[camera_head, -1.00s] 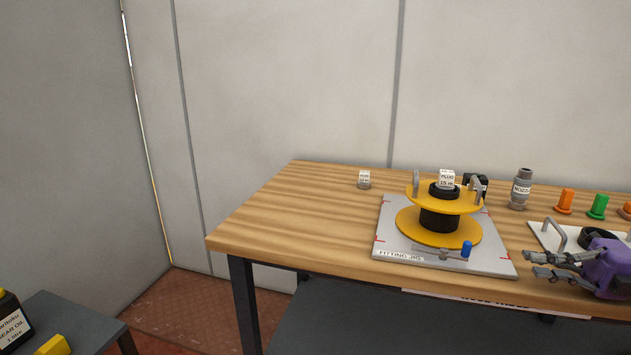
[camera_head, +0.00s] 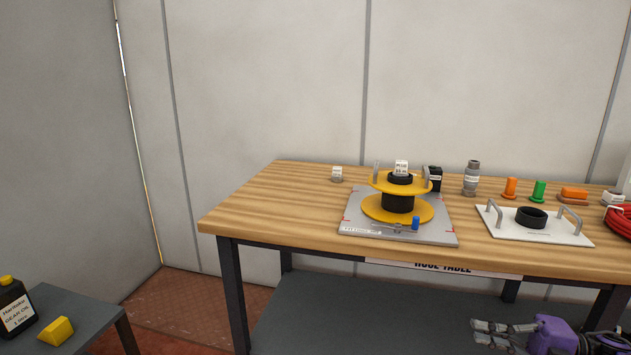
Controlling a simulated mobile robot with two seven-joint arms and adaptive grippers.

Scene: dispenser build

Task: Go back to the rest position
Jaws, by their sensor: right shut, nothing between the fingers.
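My right gripper (camera_head: 500,334), with grey fingers and a purple body, is at the bottom right of the head view. It is shut and empty, low in front of the hose table (camera_head: 250,198) and below its top edge. My left gripper is not in view. On the table, the yellow reel (camera_head: 397,209) with a black core stands on the grey fitting jig plate (camera_head: 440,228). A white-labelled plug (camera_head: 401,167) sits on top of the reel. Nothing touches my right gripper.
A white plate with handles (camera_head: 510,231) and a black ring stands right of the jig. A nozzle (camera_head: 471,178), orange and green pegs and a red hose (camera_head: 621,220) line the table's right part. A low grey table (camera_head: 85,318) with an oil bottle (camera_head: 15,306) is at bottom left.

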